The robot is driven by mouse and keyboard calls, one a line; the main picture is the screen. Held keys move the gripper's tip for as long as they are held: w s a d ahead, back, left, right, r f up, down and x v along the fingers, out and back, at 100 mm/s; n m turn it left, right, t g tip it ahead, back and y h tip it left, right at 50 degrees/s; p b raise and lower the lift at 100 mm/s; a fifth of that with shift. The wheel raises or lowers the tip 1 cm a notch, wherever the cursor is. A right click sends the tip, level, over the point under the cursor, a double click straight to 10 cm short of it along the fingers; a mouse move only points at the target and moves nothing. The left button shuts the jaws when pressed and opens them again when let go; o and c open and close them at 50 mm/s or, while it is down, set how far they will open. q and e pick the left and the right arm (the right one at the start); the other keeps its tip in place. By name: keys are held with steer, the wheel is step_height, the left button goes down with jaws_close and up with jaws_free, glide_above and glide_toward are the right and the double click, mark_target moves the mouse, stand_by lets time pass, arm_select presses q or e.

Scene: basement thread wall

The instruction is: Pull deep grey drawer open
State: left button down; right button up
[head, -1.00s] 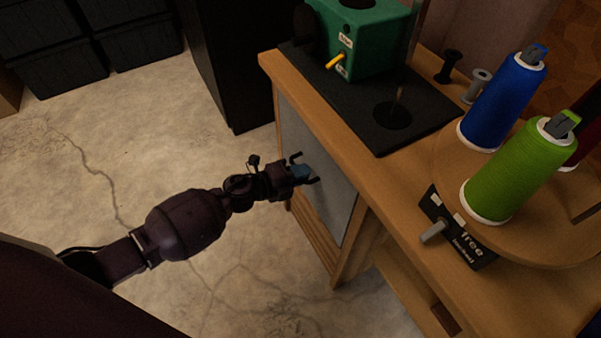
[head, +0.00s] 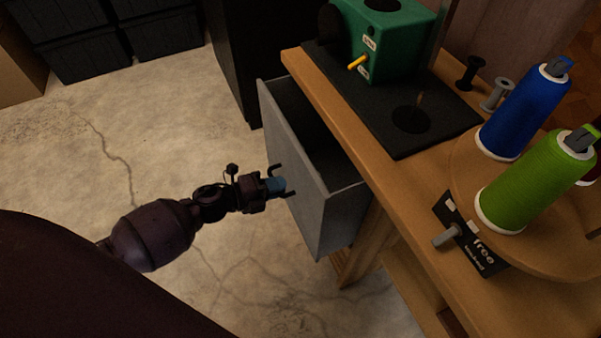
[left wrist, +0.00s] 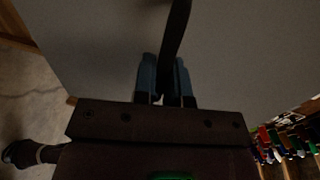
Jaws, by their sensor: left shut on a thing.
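The deep grey drawer (head: 293,180) stands partly out of the wooden bench, and its dark inside shows behind the front panel. Its grey front fills much of the left wrist view (left wrist: 95,55). My left gripper (head: 281,184) is at the middle of the drawer front. In the left wrist view its blue fingertips (left wrist: 163,80) are shut on a dark strap-like handle (left wrist: 176,45). My right gripper is not in view.
The wooden bench top (head: 345,125) carries a green machine (head: 395,42) on a black plate (head: 440,118), and blue (head: 525,110) and green (head: 535,182) thread cones. A black cabinet (head: 235,60) stands behind. The cracked floor (head: 170,110) left of the drawer is clear.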

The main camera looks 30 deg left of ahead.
arm_select(q)
steer(key=f+v, duration=0.3)
steer(key=v, duration=1.1)
steer(key=shift+s+a, duration=0.2)
steer(key=shift+s, duration=0.1)
steer(key=c, duration=1.2)
jaws_free()
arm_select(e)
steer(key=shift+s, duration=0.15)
arm_select(q)
steer(key=p+v, duration=0.2)
steer(key=v, duration=0.8)
steer(key=shift+s+a, duration=0.25)
steer(key=shift+s, duration=0.05)
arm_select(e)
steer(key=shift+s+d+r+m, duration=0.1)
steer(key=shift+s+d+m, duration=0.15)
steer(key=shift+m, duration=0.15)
